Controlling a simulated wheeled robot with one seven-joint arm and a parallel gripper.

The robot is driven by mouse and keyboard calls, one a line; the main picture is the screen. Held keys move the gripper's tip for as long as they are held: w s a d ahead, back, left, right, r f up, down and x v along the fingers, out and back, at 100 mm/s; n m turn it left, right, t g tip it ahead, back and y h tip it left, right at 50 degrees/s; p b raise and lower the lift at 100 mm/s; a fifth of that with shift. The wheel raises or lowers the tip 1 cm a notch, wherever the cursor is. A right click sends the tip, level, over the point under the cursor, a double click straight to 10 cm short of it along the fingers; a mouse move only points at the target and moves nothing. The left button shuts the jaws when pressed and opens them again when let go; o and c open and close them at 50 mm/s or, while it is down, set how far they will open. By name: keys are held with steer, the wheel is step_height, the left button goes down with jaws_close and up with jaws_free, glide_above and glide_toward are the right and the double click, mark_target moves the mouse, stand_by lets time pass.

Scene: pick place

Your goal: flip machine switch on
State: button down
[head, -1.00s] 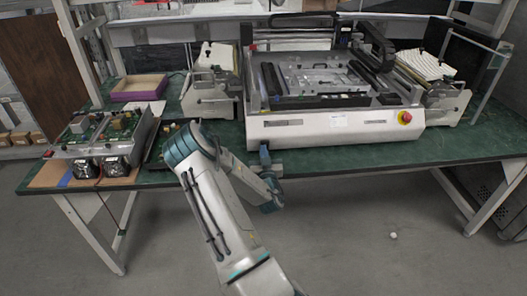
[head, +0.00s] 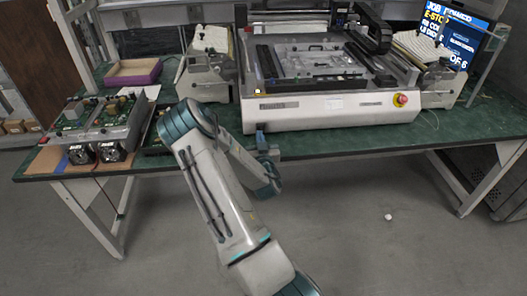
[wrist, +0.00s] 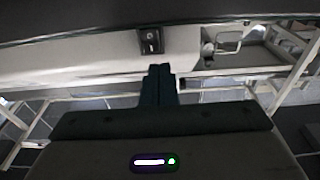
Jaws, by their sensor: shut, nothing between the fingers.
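The machine (head: 325,108) is a large pale unit with an open top bed, standing on the green table. Its black rocker switch (wrist: 151,41) with white marks shows in the wrist view, on a pale panel. My gripper (wrist: 160,70) is shut and empty, its dark fingertips just below the switch in that view. I cannot tell whether they touch it. In the head view my gripper (head: 261,130) is at the machine's front left lower edge, and the switch cannot be made out there.
A lit screen (head: 455,32) with text stands at the back right. A red emergency-stop button (head: 401,99) is on the machine's front right. Circuit boards with fans (head: 95,130) and a purple-edged tray (head: 133,72) are on the left of the green table (head: 465,132).

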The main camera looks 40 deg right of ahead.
steer(key=s+a+r+b, duration=0.1)
steer(key=s+a+r, duration=0.1)
steer(key=s+a, duration=0.3)
steer(key=s, duration=0.4)
steer(key=shift+s, duration=0.4)
